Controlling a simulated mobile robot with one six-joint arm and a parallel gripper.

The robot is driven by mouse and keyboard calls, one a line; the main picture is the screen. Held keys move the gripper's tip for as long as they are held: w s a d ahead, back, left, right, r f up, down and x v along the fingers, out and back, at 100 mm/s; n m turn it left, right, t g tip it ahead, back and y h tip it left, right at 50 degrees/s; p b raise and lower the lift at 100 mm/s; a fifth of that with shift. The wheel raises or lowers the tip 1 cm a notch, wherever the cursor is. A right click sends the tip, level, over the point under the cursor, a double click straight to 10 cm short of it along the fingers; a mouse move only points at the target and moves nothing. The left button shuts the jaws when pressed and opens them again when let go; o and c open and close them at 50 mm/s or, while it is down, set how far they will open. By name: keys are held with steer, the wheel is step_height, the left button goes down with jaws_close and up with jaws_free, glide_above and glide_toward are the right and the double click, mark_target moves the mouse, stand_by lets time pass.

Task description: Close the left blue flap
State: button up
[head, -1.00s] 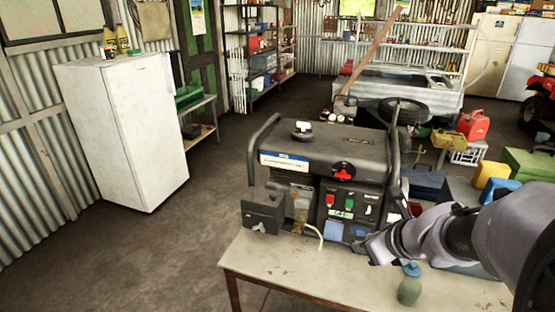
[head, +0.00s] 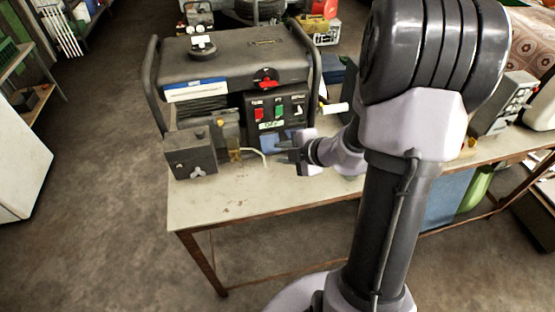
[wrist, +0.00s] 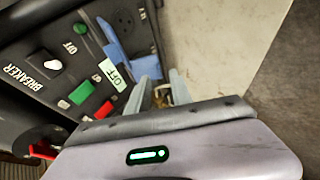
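The generator (head: 235,58) stands on a table (head: 225,205). Its front panel holds red and green switches, with blue socket flaps low down. In the head view the left blue flap (head: 279,141) shows just left of my gripper (head: 287,152). In the wrist view one blue flap (wrist: 114,42) stands out beside a dark socket. Another blue piece (wrist: 147,67) lies just beyond my fingertips, partly hidden. My gripper (wrist: 160,88) also shows in the wrist view, its fingers apart with nothing held between them. Whether a finger touches a flap I cannot tell.
A dark box (head: 191,152) sits at the generator's lower left front, with a pale hose (head: 255,152) beside it. A red knob (wrist: 42,150) sticks out near my gripper in the wrist view. The table's front left is clear.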

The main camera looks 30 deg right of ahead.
mark_target(270, 144)
steer(key=shift+b+x, duration=0.35)
steer(key=shift+x, duration=1.1)
steer(key=shift+r, duration=0.1)
jaws_close()
